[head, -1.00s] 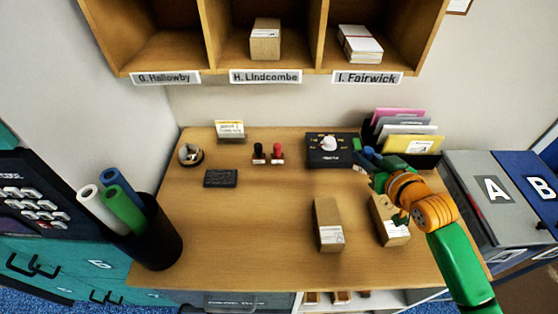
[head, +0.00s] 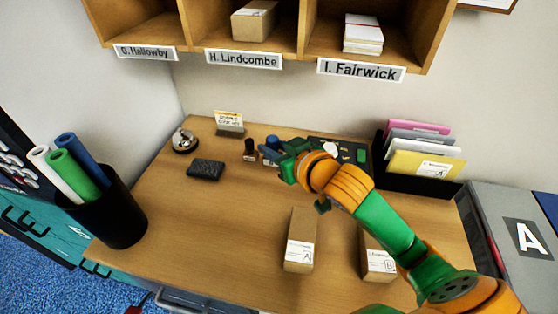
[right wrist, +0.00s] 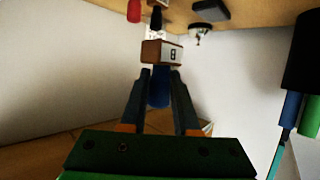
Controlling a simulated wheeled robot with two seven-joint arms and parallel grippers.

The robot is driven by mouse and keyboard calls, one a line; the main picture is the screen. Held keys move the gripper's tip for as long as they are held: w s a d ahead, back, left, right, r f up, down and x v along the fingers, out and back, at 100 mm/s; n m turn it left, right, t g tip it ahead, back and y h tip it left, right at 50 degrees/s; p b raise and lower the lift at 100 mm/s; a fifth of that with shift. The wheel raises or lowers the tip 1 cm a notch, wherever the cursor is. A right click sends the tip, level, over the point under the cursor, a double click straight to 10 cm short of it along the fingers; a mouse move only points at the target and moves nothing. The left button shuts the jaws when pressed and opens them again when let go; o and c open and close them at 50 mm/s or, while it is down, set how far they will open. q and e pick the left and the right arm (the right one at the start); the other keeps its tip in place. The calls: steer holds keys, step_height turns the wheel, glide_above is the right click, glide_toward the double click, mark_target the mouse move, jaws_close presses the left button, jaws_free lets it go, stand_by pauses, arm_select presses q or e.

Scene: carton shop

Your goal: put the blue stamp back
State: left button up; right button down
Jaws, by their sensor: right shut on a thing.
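My right gripper (head: 280,150) is shut on the blue stamp (head: 271,142), above the back of the desk beside the small stamps. In the right wrist view, the blue handle (right wrist: 158,90) sits between the two fingers, and its wooden block (right wrist: 161,52) with a pale label extends past the fingertips. The black stamp (head: 250,150) stands on the desk just left of my gripper; it also shows in the right wrist view (right wrist: 156,18). The red stamp (right wrist: 134,10) shows beside it there; in the head view my gripper hides it. My left gripper is out of view.
A dark box with knobs (head: 355,152) is partly behind my right arm. A black pad (head: 205,169), a bell (head: 184,140) and a card stand (head: 229,124) lie to the left. Two cartons (head: 301,240) stand in front. The desk's left middle is clear.

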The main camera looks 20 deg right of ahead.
steer(key=w+d+f, duration=0.8)
steer(key=f, duration=0.1)
steer(key=shift+d+f, duration=0.1)
steer(key=shift+d, duration=0.25)
step_height(320, 180, down, 3)
steer(key=shift+a+r, duration=0.1)
steer(key=shift+r, duration=0.1)
steer(key=shift+f, duration=0.1)
steer(key=shift+s+f, duration=0.1)
steer(key=shift+f, duration=0.05)
steer(key=c, duration=0.6)
jaws_free()
steer(key=shift+c, duration=0.2)
